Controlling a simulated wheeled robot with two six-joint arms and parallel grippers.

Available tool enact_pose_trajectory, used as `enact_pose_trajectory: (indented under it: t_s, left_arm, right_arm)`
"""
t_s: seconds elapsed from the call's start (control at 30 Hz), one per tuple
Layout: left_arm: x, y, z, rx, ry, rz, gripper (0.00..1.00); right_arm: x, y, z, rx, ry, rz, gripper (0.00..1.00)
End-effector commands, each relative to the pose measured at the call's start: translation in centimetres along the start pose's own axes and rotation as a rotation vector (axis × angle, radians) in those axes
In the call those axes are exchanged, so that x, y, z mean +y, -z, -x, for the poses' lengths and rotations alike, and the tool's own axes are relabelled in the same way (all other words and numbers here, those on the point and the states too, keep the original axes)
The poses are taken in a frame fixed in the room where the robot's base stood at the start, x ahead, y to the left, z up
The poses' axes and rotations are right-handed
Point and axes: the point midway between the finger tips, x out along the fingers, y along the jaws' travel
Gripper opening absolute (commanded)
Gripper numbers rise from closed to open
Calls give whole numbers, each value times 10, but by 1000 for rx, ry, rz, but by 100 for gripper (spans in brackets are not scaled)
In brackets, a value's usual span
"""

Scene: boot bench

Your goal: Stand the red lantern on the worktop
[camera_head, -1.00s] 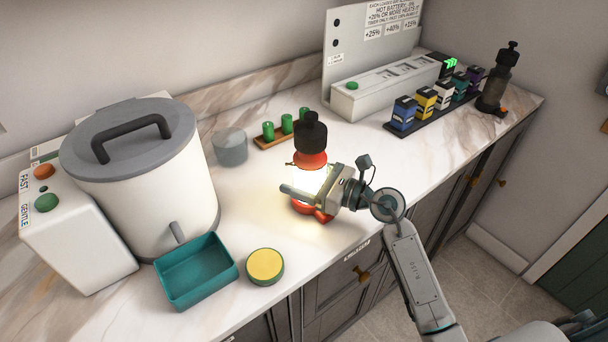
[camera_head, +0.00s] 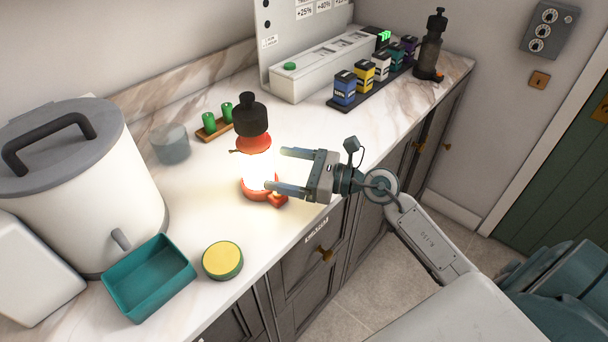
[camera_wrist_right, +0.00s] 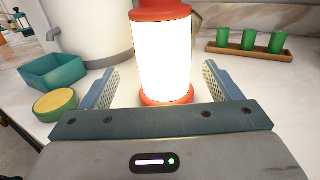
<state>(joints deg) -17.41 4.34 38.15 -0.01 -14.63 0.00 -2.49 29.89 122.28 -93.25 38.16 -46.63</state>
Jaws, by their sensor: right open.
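The red lantern (camera_head: 254,144) stands upright on the marble worktop (camera_head: 215,205), its glass glowing white, with a black cap and a red base. It also shows in the right wrist view (camera_wrist_right: 163,60), just ahead of the fingers and roughly centred between them. My right gripper (camera_head: 275,170) is open, to the right of the lantern, with its fingers pointing at it. I see a gap between the fingers and the lantern, and nothing is held. My left gripper is not in view.
A teal tray (camera_head: 150,307) and a yellow-topped round tin (camera_head: 222,260) sit at the front left, near a large white lidded pot (camera_head: 85,215). Green cylinders on a wooden rack (camera_head: 214,131) and a grey cylinder (camera_head: 170,146) stand behind. Coloured battery boxes (camera_head: 345,90) line the back right.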

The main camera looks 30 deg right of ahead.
Motion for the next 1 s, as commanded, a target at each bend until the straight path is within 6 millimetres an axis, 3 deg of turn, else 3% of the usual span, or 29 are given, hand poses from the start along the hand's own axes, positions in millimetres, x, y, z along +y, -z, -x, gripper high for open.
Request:
enact_pose_trajectory:
  t_s: [0.4,1.0]
  left_arm:
    - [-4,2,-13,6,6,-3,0]
    - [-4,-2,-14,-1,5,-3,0]
  right_arm:
    - [0,1,36,2,-1,1,84]
    - [0,0,40,0,0,-1,84]
